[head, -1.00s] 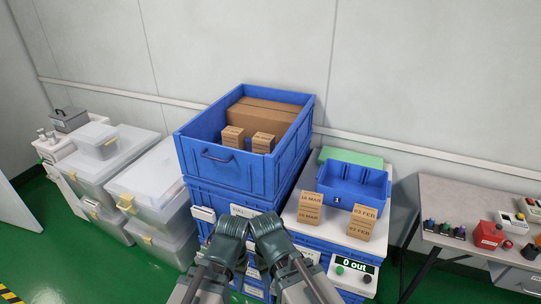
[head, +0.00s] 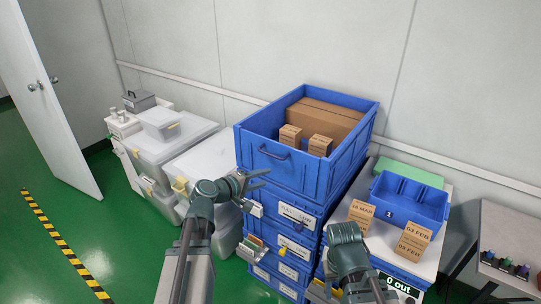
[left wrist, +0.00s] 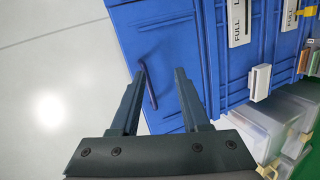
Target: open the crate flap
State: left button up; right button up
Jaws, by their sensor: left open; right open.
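The top blue crate (head: 340,168) sits on a stack and is open at the top. Its front flap (head: 255,170) stands upright and carries a dark blue bar handle (head: 273,153). My left gripper (head: 262,180) is open in front of the flap, a little below the handle in the head view. In the left wrist view, the handle (left wrist: 148,85) appears between the fingers of the open left gripper (left wrist: 160,76); I cannot tell if they touch it. My right gripper (head: 346,236) is low in front of the right-hand table; its fingers are hidden.
Cardboard boxes (head: 320,145) stand inside the crate. Labelled blue crates (head: 295,250) are below it. Clear bins (head: 172,148) stand to the left. A white table (head: 447,210) holds a blue bin (head: 408,201) and small boxes. Green floor (head: 120,235) is free at left.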

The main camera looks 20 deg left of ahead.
aim_at(269, 155)
pick_arm(q)
jog(key=w+a+r+n+t+y, duration=0.1)
jog(key=a+r+n+t, duration=0.15)
jog(key=a, duration=0.35)
jog(key=shift+g, duration=0.25)
jog(key=b+x, duration=0.3)
jog(key=x, duration=1.1)
jog(key=shift+d, duration=0.1)
jog(key=shift+s, duration=0.1)
grip_shut()
dwell(0.5)
